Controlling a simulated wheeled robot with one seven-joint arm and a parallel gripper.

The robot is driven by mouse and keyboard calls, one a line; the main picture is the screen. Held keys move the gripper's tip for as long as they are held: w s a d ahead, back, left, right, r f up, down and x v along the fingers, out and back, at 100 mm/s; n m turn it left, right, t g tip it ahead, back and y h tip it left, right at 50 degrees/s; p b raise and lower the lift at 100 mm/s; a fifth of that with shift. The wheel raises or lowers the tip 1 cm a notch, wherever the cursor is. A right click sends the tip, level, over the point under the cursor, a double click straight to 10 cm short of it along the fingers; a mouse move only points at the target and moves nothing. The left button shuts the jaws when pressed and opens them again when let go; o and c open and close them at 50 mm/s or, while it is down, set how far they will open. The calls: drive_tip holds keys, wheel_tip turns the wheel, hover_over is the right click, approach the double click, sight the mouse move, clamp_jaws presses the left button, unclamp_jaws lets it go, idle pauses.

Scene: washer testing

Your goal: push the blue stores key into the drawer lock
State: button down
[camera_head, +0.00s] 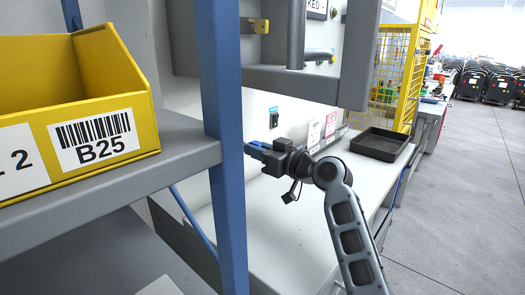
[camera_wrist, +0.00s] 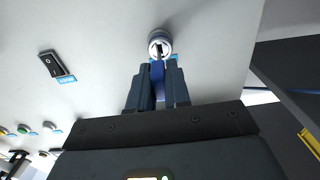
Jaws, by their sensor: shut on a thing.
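In the wrist view my gripper (camera_wrist: 158,72) is shut on the blue key (camera_wrist: 158,80), which shows between the two dark fingers. In the head view my gripper (camera_head: 254,148) reaches left over the bench, close to the blue post. The key and lock cannot be made out there.
A blue shelf post (camera_head: 222,140) and a yellow bin (camera_head: 80,105) stand at the left. A black tray (camera_head: 382,144) lies on the white bench (camera_head: 300,232). In the wrist view a black rocker switch (camera_wrist: 52,65) and several buttons sit left of the lock.

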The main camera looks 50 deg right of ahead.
drive_tip(key=shift+w, duration=0.55)
drive_tip(key=shift+w+b, duration=0.15)
drive_tip(key=shift+b, duration=0.3)
idle(0.4)
drive_tip(key=shift+w+a+b, duration=0.1)
drive_tip(key=shift+w+b, duration=0.95)
drive_tip(key=shift+w, duration=0.7)
idle(2.1)
drive_tip(key=c, duration=1)
unclamp_jaws()
drive_tip(key=s, duration=0.7)
drive_tip(key=shift+s+b, duration=0.4)
